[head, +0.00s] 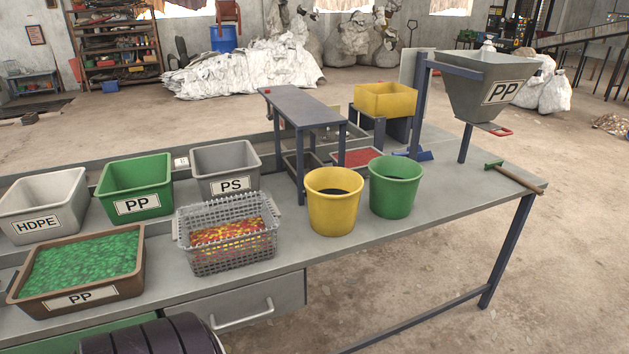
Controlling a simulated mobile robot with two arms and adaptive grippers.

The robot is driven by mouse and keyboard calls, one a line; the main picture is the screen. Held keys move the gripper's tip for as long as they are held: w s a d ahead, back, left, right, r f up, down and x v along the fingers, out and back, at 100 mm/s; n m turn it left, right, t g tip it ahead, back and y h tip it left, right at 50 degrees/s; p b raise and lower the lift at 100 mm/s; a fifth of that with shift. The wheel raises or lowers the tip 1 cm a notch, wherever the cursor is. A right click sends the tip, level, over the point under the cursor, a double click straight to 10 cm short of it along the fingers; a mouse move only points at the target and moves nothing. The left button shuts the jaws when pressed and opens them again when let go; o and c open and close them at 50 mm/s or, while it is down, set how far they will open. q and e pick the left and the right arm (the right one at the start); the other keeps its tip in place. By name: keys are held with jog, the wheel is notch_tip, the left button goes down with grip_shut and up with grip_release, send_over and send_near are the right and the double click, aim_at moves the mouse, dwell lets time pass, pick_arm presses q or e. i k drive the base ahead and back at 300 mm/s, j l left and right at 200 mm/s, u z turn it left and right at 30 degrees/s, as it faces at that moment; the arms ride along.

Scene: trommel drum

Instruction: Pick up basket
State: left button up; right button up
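The basket (235,261) is a grey mesh basket with a side handle at each end. It stands upright on the grey workbench (410,250), near its front edge. Red and yellow flakes lie inside it and show through the mesh. Neither my left nor my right gripper is in view.
A brown PP tray (78,299) of green flakes sits left of the basket. HDPE (38,226), PP (138,206) and PS (231,186) bins stand behind. Yellow (333,215) and green (391,200) buckets stand to the right.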

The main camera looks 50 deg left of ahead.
aim_at(216, 236)
jog(key=u, duration=1.4)
